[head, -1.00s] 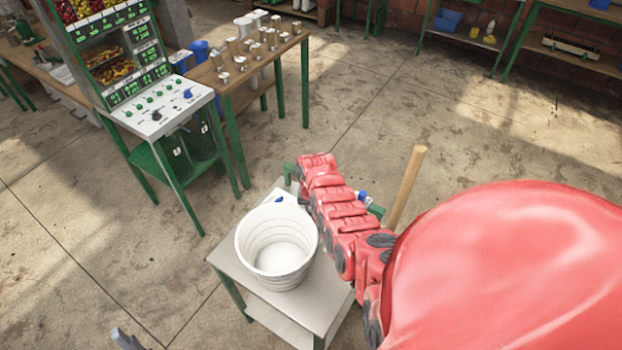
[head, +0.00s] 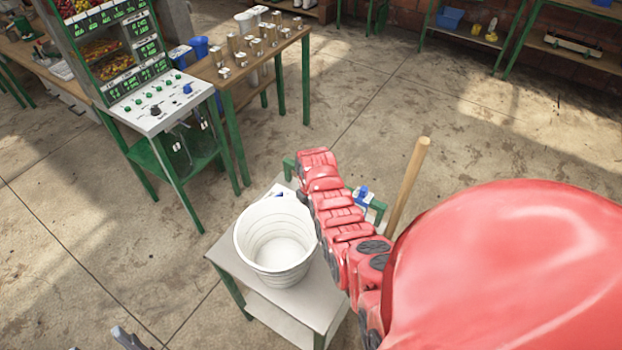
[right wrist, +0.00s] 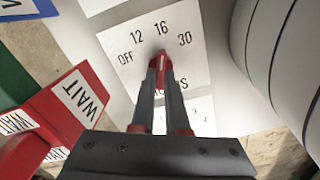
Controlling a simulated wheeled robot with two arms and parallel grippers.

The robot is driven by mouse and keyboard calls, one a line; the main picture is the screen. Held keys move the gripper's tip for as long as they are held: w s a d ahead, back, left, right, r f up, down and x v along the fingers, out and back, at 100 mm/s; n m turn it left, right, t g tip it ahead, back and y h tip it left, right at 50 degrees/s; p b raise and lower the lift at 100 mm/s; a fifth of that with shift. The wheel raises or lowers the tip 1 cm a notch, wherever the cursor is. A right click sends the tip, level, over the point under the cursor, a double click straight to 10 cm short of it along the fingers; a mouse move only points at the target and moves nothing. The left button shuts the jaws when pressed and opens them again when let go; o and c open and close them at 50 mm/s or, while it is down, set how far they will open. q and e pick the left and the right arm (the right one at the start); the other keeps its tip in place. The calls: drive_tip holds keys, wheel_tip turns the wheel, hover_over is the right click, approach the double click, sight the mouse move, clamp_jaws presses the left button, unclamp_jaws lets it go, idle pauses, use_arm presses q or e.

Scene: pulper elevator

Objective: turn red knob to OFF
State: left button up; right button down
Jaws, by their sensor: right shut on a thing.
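The red knob (right wrist: 160,60) shows in the right wrist view on a white dial plate (right wrist: 190,55) marked OFF, 12, 16 and 30. My right gripper (right wrist: 160,66) is shut on the knob, one dark finger on each side. The fingers hide much of the knob, and I cannot tell exactly which mark it points to. In the head view my red right arm reaches over the small table, and its gripper and the knob are hidden. A small grey part of my left gripper (head: 128,338) shows at the bottom edge; its opening is unclear.
A white bucket (head: 276,242) stands on the small grey table (head: 232,262), left of my right arm. A wooden handle (head: 408,185) rises to the right. A red WAIT sign (right wrist: 80,105) is close left of the right gripper.

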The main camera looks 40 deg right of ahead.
drive_tip(key=n+b, duration=0.1)
drive_tip(key=n, duration=0.1)
drive_tip(key=shift+f+n, duration=0.2)
drive_tip(key=shift+n, duration=0.2)
drive_tip(key=n+b, duration=0.3)
drive_tip(key=shift+a+f+n, duration=0.1)
drive_tip(key=shift+a+n, duration=0.05)
drive_tip(key=shift+n, duration=0.15)
drive_tip(key=n+b, duration=0.3)
drive_tip(key=shift+s+n, duration=0.15)
drive_tip(key=shift+n, duration=0.15)
drive_tip(key=n+b, duration=0.2)
drive_tip(key=shift+n, duration=0.4)
drive_tip(key=shift+s+a+n+b, duration=0.1)
drive_tip(key=shift+n+b, duration=0.4)
drive_tip(key=shift+n, duration=0.5)
drive_tip(key=shift+r+n, duration=0.2)
drive_tip(key=shift+n, duration=0.7)
